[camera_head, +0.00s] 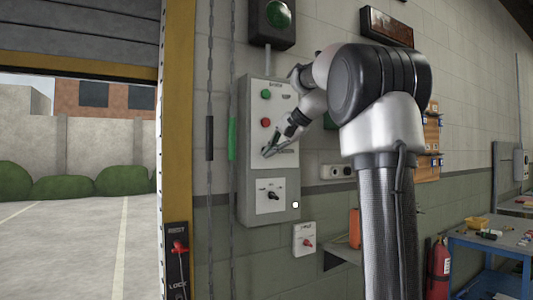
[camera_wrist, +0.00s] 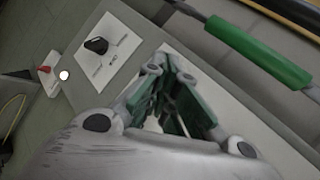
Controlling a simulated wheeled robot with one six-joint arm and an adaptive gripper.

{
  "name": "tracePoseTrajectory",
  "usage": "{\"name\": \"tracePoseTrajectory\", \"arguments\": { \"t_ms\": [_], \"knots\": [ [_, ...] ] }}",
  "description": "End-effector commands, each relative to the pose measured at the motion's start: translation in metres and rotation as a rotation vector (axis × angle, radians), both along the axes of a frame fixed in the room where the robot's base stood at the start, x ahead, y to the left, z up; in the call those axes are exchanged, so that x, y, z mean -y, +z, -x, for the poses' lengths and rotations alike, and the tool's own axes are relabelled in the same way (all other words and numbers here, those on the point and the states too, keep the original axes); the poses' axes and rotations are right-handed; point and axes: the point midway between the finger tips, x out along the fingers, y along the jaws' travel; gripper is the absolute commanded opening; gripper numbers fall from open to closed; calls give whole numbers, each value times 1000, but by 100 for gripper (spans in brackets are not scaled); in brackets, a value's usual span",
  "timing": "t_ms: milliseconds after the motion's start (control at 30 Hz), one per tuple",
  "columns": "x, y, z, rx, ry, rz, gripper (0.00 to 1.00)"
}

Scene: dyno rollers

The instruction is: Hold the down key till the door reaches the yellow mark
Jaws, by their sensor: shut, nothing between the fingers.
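The grey control box (camera_head: 228,190) on the wall has a green button (camera_head: 265,94) above a red button (camera_head: 266,122). My gripper (camera_head: 268,152) is shut and empty, with its fingertips at the box face below the red button. They cover the spot where a lower key could be; the down key is hidden, and I cannot tell whether they touch it. In the wrist view my gripper (camera_wrist: 170,115) points at the box face. The rolled door (camera_head: 80,38) hangs partly open at the upper left. I cannot make out a separate yellow mark on the yellow door post (camera_head: 178,120).
A black rotary switch (camera_head: 272,195) sits lower on the box. Hanging chains (camera_head: 209,90) run left of the box, one with a green sleeve (camera_head: 232,138). A small red switch (camera_head: 308,242) is below right. A workbench (camera_head: 490,245) and extinguisher (camera_head: 439,268) stand at right.

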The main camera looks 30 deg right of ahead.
Motion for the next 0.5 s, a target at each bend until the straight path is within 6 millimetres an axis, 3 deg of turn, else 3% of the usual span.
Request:
{"name": "tracePoseTrajectory", "arguments": {
  "t_ms": [500],
  "knots": [
    [0,0,-8,0,0,0,0]
  ]
}}
